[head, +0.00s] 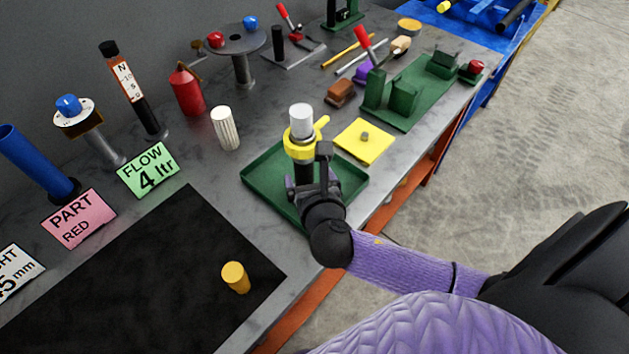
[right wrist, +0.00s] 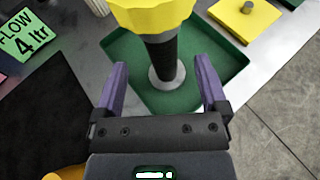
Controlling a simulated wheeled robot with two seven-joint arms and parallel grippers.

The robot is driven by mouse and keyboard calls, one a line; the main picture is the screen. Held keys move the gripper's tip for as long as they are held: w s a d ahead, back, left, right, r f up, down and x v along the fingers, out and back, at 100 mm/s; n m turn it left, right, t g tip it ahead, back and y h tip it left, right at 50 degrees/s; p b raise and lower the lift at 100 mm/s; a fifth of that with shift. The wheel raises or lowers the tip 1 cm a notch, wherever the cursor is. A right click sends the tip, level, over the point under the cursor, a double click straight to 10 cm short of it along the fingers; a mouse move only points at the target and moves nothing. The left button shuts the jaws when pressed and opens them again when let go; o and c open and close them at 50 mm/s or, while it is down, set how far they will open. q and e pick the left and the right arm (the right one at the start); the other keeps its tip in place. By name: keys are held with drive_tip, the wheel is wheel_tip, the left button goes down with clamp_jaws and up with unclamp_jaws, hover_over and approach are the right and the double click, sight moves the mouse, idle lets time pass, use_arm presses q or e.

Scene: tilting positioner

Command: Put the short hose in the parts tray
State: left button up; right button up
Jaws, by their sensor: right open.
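What looks like the short hose stands upright over the green parts tray (head: 262,170). It has a black ribbed body (right wrist: 160,58), a yellow collar with a side lever (head: 301,142), a white top and a grey round foot. The foot appears to rest on the tray floor, which also shows in the right wrist view (right wrist: 206,92). My right gripper (right wrist: 163,74) is open, with one purple finger on each side of the black body and visible gaps. In the head view the gripper (head: 318,165) hides the lower body. My left gripper is not in view.
A white ribbed cylinder (head: 225,128) stands left of the tray and a yellow plate (head: 363,141) lies right of it. A yellow cylinder (head: 235,277) stands on the black mat (head: 130,275). A green fixture (head: 405,98) and a brown block (head: 340,92) lie farther back.

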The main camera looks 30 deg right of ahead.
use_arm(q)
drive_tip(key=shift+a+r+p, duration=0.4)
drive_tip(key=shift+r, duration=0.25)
use_arm(e)
drive_tip(key=v, duration=0.5)
drive_tip(key=shift+s, duration=0.15)
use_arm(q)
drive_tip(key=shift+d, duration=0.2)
